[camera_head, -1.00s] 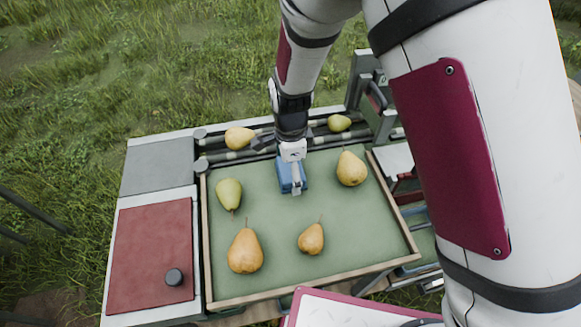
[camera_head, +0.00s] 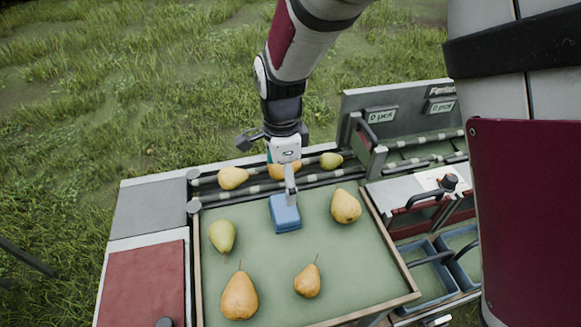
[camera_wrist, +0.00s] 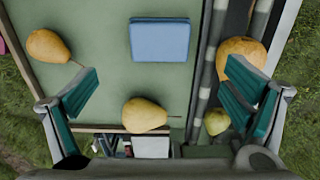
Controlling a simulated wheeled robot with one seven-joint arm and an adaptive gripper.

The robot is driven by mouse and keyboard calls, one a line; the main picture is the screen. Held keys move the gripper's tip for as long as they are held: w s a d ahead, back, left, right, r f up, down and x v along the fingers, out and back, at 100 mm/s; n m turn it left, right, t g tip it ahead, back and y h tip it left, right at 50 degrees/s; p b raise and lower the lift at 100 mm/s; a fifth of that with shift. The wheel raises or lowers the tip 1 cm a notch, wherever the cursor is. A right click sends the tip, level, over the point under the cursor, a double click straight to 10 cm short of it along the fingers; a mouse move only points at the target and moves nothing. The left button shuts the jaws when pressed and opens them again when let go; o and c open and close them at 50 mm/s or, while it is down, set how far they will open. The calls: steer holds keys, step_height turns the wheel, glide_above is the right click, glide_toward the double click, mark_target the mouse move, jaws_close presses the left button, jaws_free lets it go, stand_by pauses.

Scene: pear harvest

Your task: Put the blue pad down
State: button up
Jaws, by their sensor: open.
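The blue pad (camera_head: 286,217) lies flat on the green tray (camera_head: 255,262), near its back edge. In the wrist view the pad (camera_wrist: 160,42) lies at the top middle, whole and clear of both fingers. My gripper (camera_head: 283,155) is above the back of the tray and the rollers, apart from the pad. A grey part of it overlaps the pad in the head view. In the wrist view my gripper (camera_wrist: 161,84) has its teal fingers spread wide, with nothing held between them.
Several pears lie on the tray, one (camera_head: 345,206) right of the pad and one (camera_head: 222,236) to its left. More pears, including a yellow one (camera_head: 233,178), lie on the rollers (camera_head: 330,176) behind. Blue bins (camera_head: 428,285) and a grey panel (camera_head: 400,115) stand at right.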

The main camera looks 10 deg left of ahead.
steer(key=s+d+r+n+t+y, duration=0.2)
steer(key=d+r+n, duration=0.3)
steer(key=d+r, duration=1)
steer(key=s+d+r+n+t+h, duration=0.1)
steer(key=s+d+r+n, duration=0.2)
steer(key=s+d, duration=0.4)
steer(key=s+d+r+n+t+h, duration=0.1)
steer(key=s+d+r+n+t, duration=0.1)
steer(key=s+d, duration=0.4)
steer(key=d+r+n, duration=0.1)
steer(key=n, duration=0.1)
steer(key=shift+s+d+n, duration=0.25)
steer(key=shift+s+n, duration=0.15)
